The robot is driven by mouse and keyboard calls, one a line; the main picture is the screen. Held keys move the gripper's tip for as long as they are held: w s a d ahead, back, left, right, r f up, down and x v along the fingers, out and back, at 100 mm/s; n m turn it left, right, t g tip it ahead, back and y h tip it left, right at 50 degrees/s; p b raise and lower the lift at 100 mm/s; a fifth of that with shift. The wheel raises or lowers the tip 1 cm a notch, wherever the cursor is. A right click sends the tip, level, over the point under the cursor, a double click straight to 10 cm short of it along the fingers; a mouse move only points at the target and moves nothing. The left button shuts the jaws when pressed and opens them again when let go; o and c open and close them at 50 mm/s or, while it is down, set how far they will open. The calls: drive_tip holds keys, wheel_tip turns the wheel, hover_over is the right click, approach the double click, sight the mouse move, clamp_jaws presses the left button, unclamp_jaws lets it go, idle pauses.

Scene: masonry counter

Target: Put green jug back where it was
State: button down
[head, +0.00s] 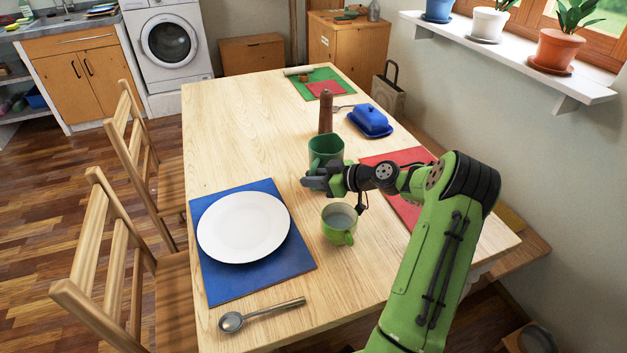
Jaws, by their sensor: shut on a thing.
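The green jug (326,146) is dark green and upright near the middle of the wooden table, with its open top showing. My gripper (315,180) is at the jug's near side, shut on it, and covers its lower part. The jug's base is hidden, so I cannot tell whether it touches the table. A lighter green mug (341,231) stands on the table just in front of my gripper, apart from the jug.
A brown pepper mill (326,111) stands right behind the jug, with a blue butter dish (370,119) to its right. A white plate (243,227) lies on a blue mat (220,286) at left. A red mat (398,157) is partly under my arm. The table's left middle is clear.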

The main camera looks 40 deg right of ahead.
drive_tip(key=c, duration=1)
unclamp_jaws()
drive_tip(key=p+v, duration=0.2)
drive_tip(key=v, duration=1)
drive_tip(key=a+r+g+h, duration=0.1)
drive_tip(key=a+r+g, duration=0.2)
drive_tip(key=a, duration=0.6)
drive_tip(key=a+r+g+h, duration=0.2)
drive_tip(key=a+r+g, duration=0.15)
drive_tip(key=a, duration=0.65)
drive_tip(key=s+a+r+m+h, duration=0.1)
drive_tip(key=s+a+m, duration=0.1)
drive_tip(key=s, duration=0.5)
drive_tip(key=s+a+r+m+h, duration=0.1)
drive_tip(key=s+a+m, duration=0.1)
drive_tip(key=s, duration=0.4)
drive_tip(key=s+a+r+m+h, duration=0.1)
drive_tip(key=s+a+m, duration=0.1)
drive_tip(key=s+a, duration=0.2)
drive_tip(key=shift+s+a+r, duration=0.15)
drive_tip(key=shift+s+a, duration=0.05)
drive_tip(key=shift+s, duration=0.7)
drive_tip(key=shift+s+a+r, duration=0.1)
drive_tip(key=shift+s+a, duration=0.05)
drive_tip(key=shift+s, duration=0.75)
drive_tip(key=shift+r, duration=0.1)
